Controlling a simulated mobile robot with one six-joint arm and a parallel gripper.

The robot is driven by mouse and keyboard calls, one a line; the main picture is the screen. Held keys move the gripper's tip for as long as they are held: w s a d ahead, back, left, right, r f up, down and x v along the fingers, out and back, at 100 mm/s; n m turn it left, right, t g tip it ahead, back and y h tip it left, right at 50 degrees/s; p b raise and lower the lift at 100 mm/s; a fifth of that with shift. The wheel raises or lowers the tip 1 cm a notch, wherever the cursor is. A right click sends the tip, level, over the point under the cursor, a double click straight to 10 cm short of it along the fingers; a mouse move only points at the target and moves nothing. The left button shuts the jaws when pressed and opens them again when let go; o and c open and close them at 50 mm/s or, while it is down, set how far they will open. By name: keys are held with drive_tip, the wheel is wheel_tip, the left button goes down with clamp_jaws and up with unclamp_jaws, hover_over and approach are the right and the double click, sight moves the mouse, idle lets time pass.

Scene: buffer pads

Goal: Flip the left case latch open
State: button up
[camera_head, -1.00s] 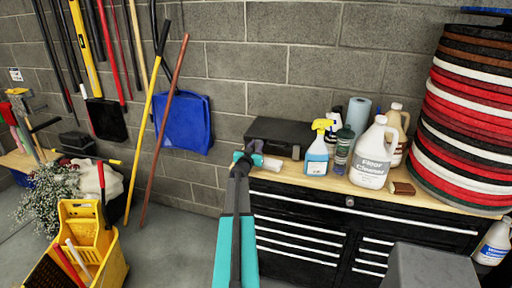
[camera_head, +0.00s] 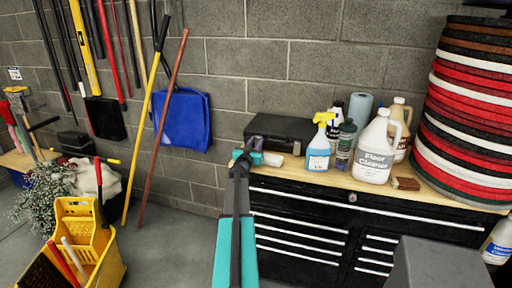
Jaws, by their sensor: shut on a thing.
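The case (camera_head: 288,130) is a dark, closed box on the wooden top of the black tool cabinet, against the block wall. My gripper (camera_head: 256,147) is at the case's front left corner, at the end of my teal and dark arm. The left latch is hidden behind my gripper and wrist, so I cannot see its position. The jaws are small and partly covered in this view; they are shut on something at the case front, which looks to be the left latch.
A spray bottle (camera_head: 319,150), a floor cleaner jug (camera_head: 375,150) and a brown block (camera_head: 405,184) stand right of the case. A tall stack of red, black and white pads (camera_head: 465,120) is at the right. A yellow mop bucket (camera_head: 85,235) stands at lower left.

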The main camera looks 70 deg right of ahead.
drive_tip(key=shift+s+a+f+h+b, duration=0.1)
drive_tip(key=shift+a+f+h+b, duration=0.3)
drive_tip(key=shift+b, duration=1.85)
drive_tip(key=shift+s+f+h+b, duration=0.1)
drive_tip(key=shift+h+b, duration=0.5)
drive_tip(key=shift+b, duration=1.6)
drive_tip(key=shift+r+b, duration=0.1)
drive_tip(key=shift+b, duration=0.3)
drive_tip(key=shift+w, duration=0.1)
drive_tip(key=o, duration=1.1)
drive_tip(key=shift+a, duration=0.1)
drive_tip(key=shift+c, duration=0.2)
drive_tip(key=shift+a, duration=0.1)
drive_tip(key=shift+a, duration=0.15)
drive_tip(key=b+v, duration=0.1)
drive_tip(key=v, duration=1.2)
drive_tip(key=shift+b, duration=0.35)
drive_tip(key=shift+a, duration=0.1)
